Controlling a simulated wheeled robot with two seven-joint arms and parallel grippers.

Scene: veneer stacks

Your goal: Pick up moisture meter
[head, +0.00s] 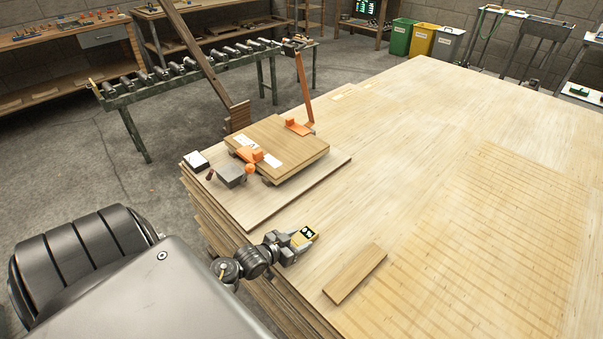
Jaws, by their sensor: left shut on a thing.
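My right gripper does not show.
A loose wooden strip (355,274) lies right of the gripper. Behind it, a smaller board stack (290,150) with orange clamps, a grey block (231,175) and a white pad (196,161) stand on a panel. The veneer to the right is clear.

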